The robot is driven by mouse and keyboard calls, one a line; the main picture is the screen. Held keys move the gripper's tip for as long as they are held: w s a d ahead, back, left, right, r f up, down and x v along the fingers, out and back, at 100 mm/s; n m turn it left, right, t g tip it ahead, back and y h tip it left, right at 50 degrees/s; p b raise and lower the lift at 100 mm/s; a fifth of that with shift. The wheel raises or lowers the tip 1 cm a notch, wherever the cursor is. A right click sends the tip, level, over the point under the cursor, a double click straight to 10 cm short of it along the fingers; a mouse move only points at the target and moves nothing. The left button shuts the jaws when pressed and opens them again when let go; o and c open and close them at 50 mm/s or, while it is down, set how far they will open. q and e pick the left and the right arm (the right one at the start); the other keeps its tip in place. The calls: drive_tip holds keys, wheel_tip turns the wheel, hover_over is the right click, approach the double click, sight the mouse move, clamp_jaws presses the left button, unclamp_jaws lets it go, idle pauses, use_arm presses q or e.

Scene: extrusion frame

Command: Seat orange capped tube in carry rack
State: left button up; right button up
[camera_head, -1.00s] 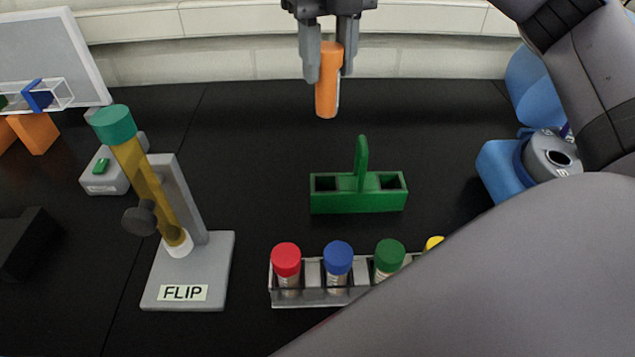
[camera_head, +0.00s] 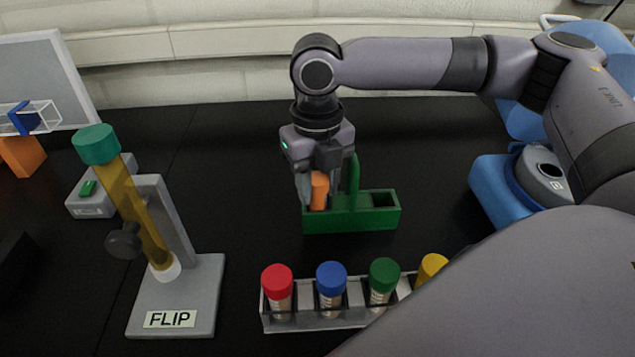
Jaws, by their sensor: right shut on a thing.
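The orange capped tube (camera_head: 319,190) is upright at the left compartment of the green carry rack (camera_head: 352,219). My right gripper (camera_head: 318,196) is shut on it from above, just left of the rack's upright handle. The lower part of the tube is hidden by the rack's front wall, so I cannot tell how deep it sits. The rack's right compartment (camera_head: 384,200) is empty. My left gripper is not in view.
A grey rack (camera_head: 312,323) in front holds tubes with red, blue, green and yellow caps. A FLIP stand (camera_head: 178,300) with a tilted amber tube stands left. Blue-and-grey equipment (camera_head: 500,188) is at right. Black table between is clear.

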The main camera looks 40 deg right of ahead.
drive_tip(key=shift+f, duration=0.1)
drive_tip(key=o, duration=1)
wheel_tip(320, 180, up, 12)
drive_tip(key=shift+r+p, duration=0.1)
drive_tip(key=shift+p, duration=0.3)
drive_tip(key=shift+a, duration=0.1)
